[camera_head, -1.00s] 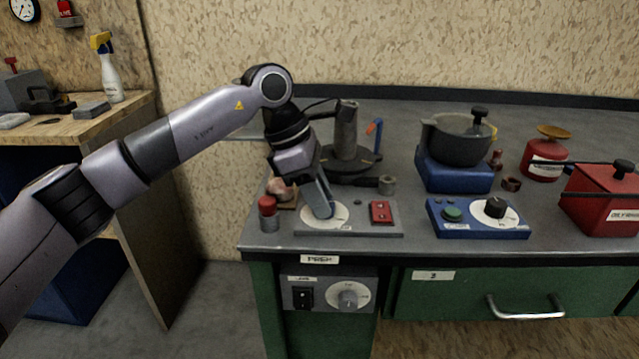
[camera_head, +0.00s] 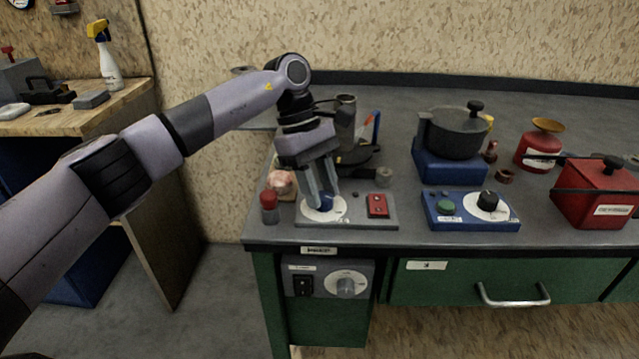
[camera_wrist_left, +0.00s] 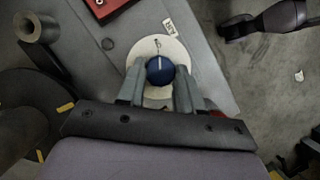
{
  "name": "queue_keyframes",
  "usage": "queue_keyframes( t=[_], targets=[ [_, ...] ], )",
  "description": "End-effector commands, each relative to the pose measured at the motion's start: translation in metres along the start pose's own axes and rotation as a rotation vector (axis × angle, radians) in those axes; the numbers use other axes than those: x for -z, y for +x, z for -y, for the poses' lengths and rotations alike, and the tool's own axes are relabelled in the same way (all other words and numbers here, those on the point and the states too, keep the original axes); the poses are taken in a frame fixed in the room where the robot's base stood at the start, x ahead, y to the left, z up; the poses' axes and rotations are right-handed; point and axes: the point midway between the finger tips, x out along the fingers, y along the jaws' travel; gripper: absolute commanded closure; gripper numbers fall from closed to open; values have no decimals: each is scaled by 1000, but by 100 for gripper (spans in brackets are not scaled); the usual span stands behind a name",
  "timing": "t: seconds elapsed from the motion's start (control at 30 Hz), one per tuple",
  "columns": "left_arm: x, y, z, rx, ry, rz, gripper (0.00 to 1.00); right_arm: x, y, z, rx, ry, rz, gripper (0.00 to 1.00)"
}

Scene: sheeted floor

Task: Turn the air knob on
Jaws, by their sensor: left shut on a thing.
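A blue round knob (camera_head: 325,203) with a pale pointer line sits on a white dial on a grey panel (camera_head: 350,221) at the bench's left front. It also shows in the left wrist view (camera_wrist_left: 160,69), between the fingertips. My left gripper (camera_head: 323,198) points down over the dial, its two fingers on either side of the knob. In the left wrist view my left gripper (camera_wrist_left: 159,76) is shut on the knob. The dial's lettering is too small to read. My right gripper is not in view.
A red switch (camera_head: 378,206) sits on the panel's right. A red-capped bottle (camera_head: 269,206) stands close on the left. A grey stand (camera_head: 346,125) is behind the gripper. A blue control box (camera_head: 470,211) and a pot (camera_head: 455,133) stand to the right.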

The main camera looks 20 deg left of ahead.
Motion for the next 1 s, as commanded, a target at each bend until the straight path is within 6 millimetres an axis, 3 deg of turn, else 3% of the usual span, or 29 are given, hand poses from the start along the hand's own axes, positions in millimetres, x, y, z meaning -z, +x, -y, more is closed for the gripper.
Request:
queue_keyframes(
  t=[0.53, 0.57, 0.6, 0.63, 1.0],
  targets=[
    [0, -1, 0, 8, 26, -2, 95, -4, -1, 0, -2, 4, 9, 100],
    [0, -1, 0, 8, 26, -2, 58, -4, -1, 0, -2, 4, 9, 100],
    [0, -1, 0, 8, 26, -2, 45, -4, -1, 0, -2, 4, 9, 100],
    [0, -1, 0, 8, 25, -2, 39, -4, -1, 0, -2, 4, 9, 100],
    [0, -7, -1, 7, 23, -2, 39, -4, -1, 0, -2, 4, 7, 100]
  ],
)
